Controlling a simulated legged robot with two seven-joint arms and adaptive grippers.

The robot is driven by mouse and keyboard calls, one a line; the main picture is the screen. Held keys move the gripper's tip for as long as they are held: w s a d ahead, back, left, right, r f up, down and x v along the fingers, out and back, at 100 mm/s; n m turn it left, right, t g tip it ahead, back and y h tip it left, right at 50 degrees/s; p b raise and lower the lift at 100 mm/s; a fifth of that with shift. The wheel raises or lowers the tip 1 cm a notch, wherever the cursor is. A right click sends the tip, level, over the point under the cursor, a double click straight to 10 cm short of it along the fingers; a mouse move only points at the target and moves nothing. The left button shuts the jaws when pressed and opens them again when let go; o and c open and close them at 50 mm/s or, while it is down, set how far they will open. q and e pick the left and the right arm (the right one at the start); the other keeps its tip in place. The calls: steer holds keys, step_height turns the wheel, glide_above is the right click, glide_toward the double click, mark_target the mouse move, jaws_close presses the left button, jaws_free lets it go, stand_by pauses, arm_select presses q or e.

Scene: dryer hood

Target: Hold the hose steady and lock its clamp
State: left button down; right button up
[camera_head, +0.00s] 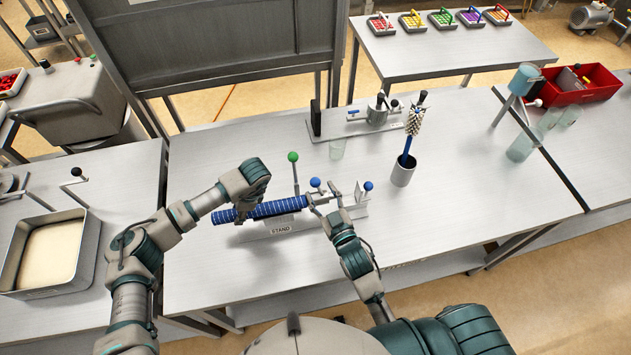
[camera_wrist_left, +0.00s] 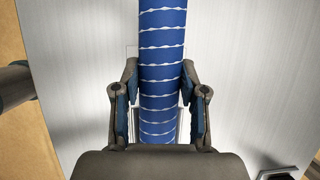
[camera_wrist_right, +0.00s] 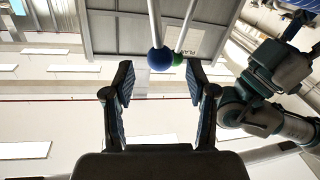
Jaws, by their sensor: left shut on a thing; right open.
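A blue ribbed hose (camera_head: 272,209) with pale rings lies on the stand (camera_head: 290,223) in the head view. My left gripper (camera_head: 241,212) is shut on the hose near its left end. In the left wrist view the hose (camera_wrist_left: 162,40) runs between its two fingers (camera_wrist_left: 160,85). A lever with a blue ball (camera_head: 315,182) rises at the stand's right part, and one with a green ball (camera_head: 293,156) stands behind the hose. My right gripper (camera_head: 322,198) is open beside the blue ball. In the right wrist view the blue ball (camera_wrist_right: 160,58) shows between the open fingertips. The clamp itself is hard to make out.
Another blue-ball lever (camera_head: 368,186) stands at the right end of the fixture. A red bin (camera_head: 590,88) is far right. The table's right half is mostly clear.

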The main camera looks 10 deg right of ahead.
mark_target(318, 187)
steer(key=shift+w+a, duration=0.2)
steer(key=shift+w, duration=0.9)
steer(key=shift+w+a, duration=0.2)
steer(key=shift+w, duration=0.85)
jaws_close()
